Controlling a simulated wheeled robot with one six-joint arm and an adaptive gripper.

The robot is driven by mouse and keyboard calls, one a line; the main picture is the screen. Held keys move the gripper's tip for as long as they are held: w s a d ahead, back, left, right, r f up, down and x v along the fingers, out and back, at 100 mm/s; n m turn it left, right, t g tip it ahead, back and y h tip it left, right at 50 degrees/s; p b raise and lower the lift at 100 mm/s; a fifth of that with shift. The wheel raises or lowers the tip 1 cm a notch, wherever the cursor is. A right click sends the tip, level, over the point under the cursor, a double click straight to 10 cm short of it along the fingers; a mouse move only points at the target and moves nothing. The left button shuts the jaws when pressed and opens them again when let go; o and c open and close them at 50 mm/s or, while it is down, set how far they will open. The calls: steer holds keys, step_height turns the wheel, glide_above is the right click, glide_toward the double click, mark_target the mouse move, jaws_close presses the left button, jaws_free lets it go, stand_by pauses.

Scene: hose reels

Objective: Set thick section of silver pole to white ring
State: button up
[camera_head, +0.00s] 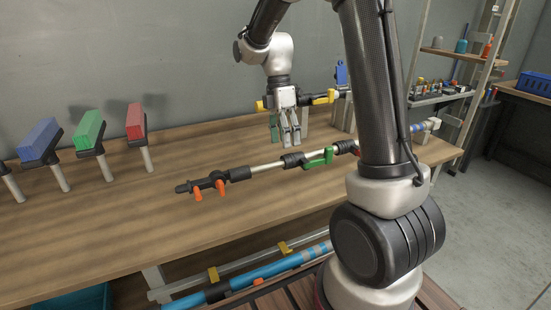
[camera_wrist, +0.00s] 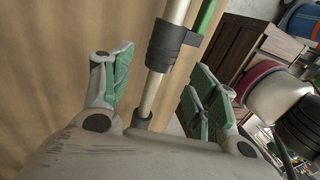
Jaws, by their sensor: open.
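A silver pole (camera_head: 266,167) with black collars lies lengthwise above the wooden table, partly hidden by my arm. It has two orange knobs (camera_head: 209,189) near its left end and a green lever (camera_head: 318,158) mid-length. In the wrist view, a thicker silver section (camera_wrist: 177,9) meets a black collar (camera_wrist: 172,46), with a thinner section (camera_wrist: 149,95) below. My gripper (camera_head: 289,139) points down over the pole, fingers apart. In the wrist view the pole runs between the open fingers (camera_wrist: 158,72). I cannot make out a white ring for certain; a pale piece shows at the far right (camera_head: 433,124).
Blue, green and red blocks (camera_head: 89,130) on stands are at the table's left. A yellow-and-black tool (camera_head: 324,98) is behind my gripper. A shelf (camera_head: 447,53) stands at the right. Blue tubes (camera_head: 262,270) lie below the table (camera_head: 120,225), whose front left is bare.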

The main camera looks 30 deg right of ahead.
mark_target(287, 158)
steer(key=x, duration=0.6)
steer(key=shift+s+f, duration=0.1)
steer(key=shift+f, duration=0.2)
steer(key=shift+c, duration=0.3)
